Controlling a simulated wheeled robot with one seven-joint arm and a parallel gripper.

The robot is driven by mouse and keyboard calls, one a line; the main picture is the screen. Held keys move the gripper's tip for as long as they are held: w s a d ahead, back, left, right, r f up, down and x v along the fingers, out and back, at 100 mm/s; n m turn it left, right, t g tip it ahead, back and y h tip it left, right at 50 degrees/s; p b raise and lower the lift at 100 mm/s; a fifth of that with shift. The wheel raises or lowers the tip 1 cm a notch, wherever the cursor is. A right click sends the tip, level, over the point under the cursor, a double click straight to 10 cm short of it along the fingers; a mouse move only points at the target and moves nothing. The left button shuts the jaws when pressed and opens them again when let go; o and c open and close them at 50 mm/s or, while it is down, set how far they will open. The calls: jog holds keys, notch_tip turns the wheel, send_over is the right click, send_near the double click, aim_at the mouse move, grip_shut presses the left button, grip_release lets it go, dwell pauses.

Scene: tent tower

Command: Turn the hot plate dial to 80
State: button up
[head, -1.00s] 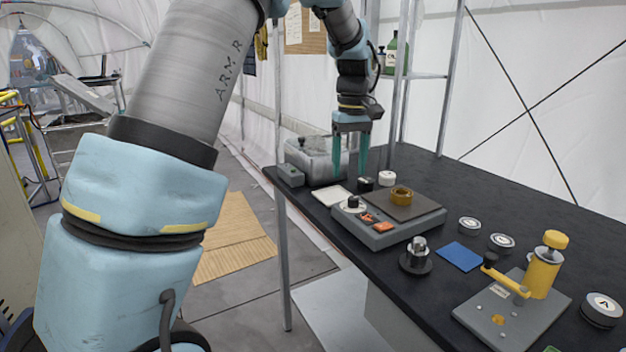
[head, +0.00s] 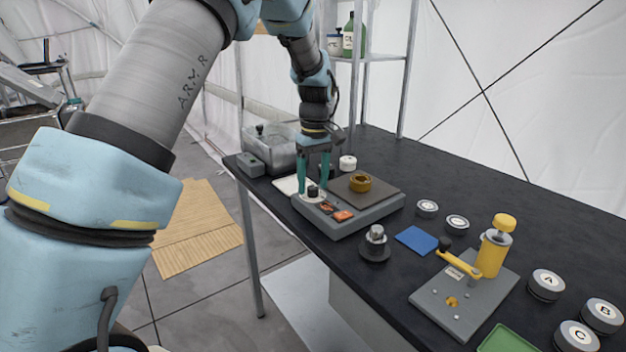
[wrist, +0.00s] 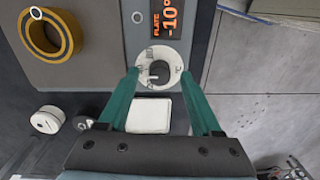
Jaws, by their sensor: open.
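The hot plate (head: 345,222) is a grey box on the black bench with a dark square top. Its dial (head: 313,191) is a black knob on a white scale disc at the left end of its front panel. In the wrist view the dial (wrist: 158,73) lies between and just beyond my fingertips. The display (wrist: 167,20) beside it reads PLATE -10°. My gripper (head: 314,190) is open, pointing down over the dial. In the wrist view its green fingers (wrist: 160,72) straddle the disc's near edge; contact with the knob cannot be told.
A brass ring (wrist: 48,35) sits on the plate top. A white square tile (wrist: 149,115) and white-capped jar (head: 347,163) are close by. A dark knobbed stand (head: 375,245) and blue pad (head: 417,240) are to the right. A metal basin (head: 272,146) stands behind.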

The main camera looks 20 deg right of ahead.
jog(key=shift+f, duration=0.35)
jog(key=shift+c, duration=0.4)
grip_shut()
